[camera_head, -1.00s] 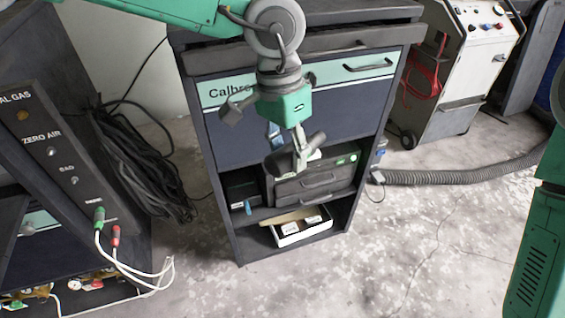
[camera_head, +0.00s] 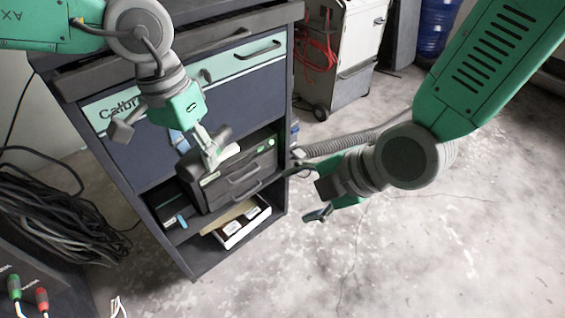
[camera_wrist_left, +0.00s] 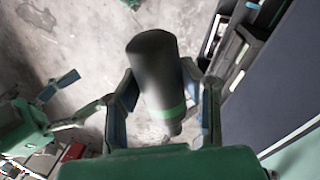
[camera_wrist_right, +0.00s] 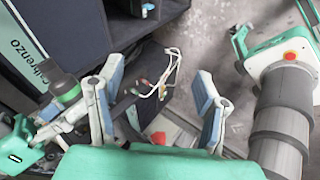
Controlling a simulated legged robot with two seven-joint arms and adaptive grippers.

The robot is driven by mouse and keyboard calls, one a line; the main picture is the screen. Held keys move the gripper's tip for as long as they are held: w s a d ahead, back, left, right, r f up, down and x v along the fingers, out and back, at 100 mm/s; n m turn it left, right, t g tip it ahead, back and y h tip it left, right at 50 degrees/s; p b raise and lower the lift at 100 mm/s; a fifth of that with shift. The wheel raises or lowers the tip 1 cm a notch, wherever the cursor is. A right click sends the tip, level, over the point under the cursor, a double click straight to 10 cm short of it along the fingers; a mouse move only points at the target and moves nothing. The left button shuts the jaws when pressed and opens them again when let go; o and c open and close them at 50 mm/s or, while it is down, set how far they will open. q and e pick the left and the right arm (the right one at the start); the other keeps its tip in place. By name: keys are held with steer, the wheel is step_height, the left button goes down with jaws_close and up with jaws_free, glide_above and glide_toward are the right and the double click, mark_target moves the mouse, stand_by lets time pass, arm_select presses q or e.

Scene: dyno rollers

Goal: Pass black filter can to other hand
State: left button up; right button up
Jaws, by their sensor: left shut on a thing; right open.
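The black filter can (camera_wrist_left: 155,72) is a dark cylinder with a green band. In the left wrist view it sits between the two fingers of my left gripper (camera_wrist_left: 164,98), which is shut on it. In the right wrist view the can (camera_wrist_right: 65,88) shows at the left, in my left gripper. In the head view my left gripper (camera_head: 170,143) hangs in front of the cabinet, and I cannot clearly make out the can. My right gripper (camera_head: 325,205) is to the right of it, apart from the can. In the right wrist view the right gripper (camera_wrist_right: 160,95) is open and empty.
A dark cabinet (camera_head: 160,160) with shelves stands behind my left gripper. Its shelves hold a black case (camera_head: 240,178) and an open white box (camera_head: 245,225). A grey hose (camera_head: 350,142) runs along the floor. Cables (camera_head: 60,205) lie at the left. The floor at right is clear.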

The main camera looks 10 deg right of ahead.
mark_target(215, 144)
steer(key=a+r+n+y, duration=0.1)
steer(key=a+r+n, duration=0.3)
steer(key=r+n, duration=0.25)
steer(key=shift+m+t, duration=0.25)
steer(key=shift+t, duration=0.05)
steer(key=w+a, duration=0.2)
steer(key=a, duration=0.1)
steer(key=w+a, duration=0.5)
steer(key=a, duration=0.1)
steer(key=shift+w+a, duration=0.2)
arm_select(q)
steer(key=shift+a, duration=0.1)
arm_select(e)
steer(key=shift+x, duration=1)
steer(key=shift+w+a+f, duration=0.2)
steer(key=shift+a+f, duration=0.15)
jaws_close()
arm_select(q)
steer(key=o, duration=1.3)
steer(key=shift+c, duration=0.2)
